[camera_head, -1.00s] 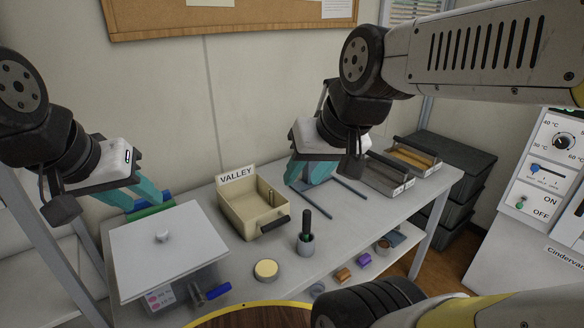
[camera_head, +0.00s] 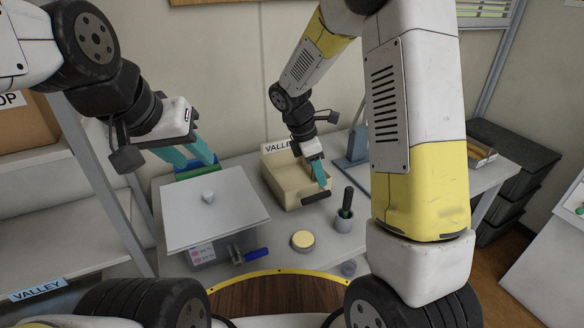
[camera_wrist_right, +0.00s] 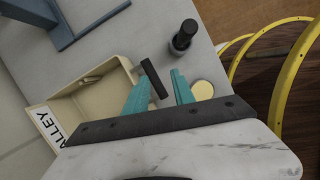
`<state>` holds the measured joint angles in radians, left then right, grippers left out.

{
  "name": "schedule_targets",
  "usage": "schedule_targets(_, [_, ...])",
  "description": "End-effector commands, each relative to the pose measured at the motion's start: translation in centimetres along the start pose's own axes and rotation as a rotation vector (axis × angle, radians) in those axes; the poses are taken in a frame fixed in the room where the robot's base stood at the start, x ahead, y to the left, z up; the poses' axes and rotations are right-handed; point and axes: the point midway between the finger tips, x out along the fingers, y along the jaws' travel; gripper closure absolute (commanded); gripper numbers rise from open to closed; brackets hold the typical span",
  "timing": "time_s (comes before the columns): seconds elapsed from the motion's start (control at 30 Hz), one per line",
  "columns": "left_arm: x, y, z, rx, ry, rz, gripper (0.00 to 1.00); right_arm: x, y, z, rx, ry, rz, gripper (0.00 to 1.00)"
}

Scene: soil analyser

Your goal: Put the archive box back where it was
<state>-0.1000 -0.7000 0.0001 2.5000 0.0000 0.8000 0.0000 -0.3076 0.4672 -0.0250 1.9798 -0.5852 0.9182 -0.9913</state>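The beige open-topped box labelled VALLEY (camera_head: 290,182), which I take as the archive box, stands on the bench with a black handle (camera_head: 316,197) on its front. It also shows in the right wrist view (camera_wrist_right: 95,98). My right gripper (camera_head: 320,176) is over its front wall; in the wrist view its teal fingers are apart, with the handle (camera_wrist_right: 154,79) near and partly between their tips. I see no grasp. My left gripper (camera_head: 198,158) has its teal fingers spread at a green-and-blue piece (camera_head: 197,172) behind a grey-lidded device; its tips are partly hidden.
The grey-lidded device (camera_head: 215,208) stands left of the box. A round yellow-topped tin (camera_head: 302,240) and a grey cup (camera_head: 344,222) stand in front. A shelf unit at left bears a blue-edged VALLEY label (camera_head: 38,289) and a brown box (camera_head: 25,125). Black crates (camera_head: 512,165) stand right.

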Motion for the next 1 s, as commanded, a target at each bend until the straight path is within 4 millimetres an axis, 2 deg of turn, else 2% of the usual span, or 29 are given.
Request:
schedule_targets(0.03, [0.0, 0.0, 0.0, 0.000, 0.000, 0.000, 0.64, 1.7, 0.7, -0.9, -0.086, -0.030, -0.022, 0.69])
schedule_targets(0.1, [0.0, 0.0, 0.0, 0.000, 0.000, 0.000, 0.64, 3.2, 1.4, -1.8, -0.181, -0.060, -0.038, 0.69])
schedule_targets(0.3, [0.0, 0.0, 0.0, 0.000, 0.000, 0.000, 0.64, 5.4, 2.2, -2.7, -0.307, -0.098, -0.061, 0.69])
schedule_targets(0.47, [0.0, 0.0, 0.0, 0.000, 0.000, 0.000, 0.64, 6.8, 2.2, -2.7, -0.321, -0.103, -0.065, 0.69])
schedule_targets(0.9, [0.0, 0.0, 0.0, 0.000, 0.000, 0.000, 0.64, 12.5, 1.9, -2.7, -0.318, -0.101, -0.064, 0.69])
schedule_targets(1.0, [0.0, 0.0, 0.0, 0.000, 0.000, 0.000, 0.64, 13.2, 1.9, -2.6, -0.317, -0.102, -0.063, 0.69])
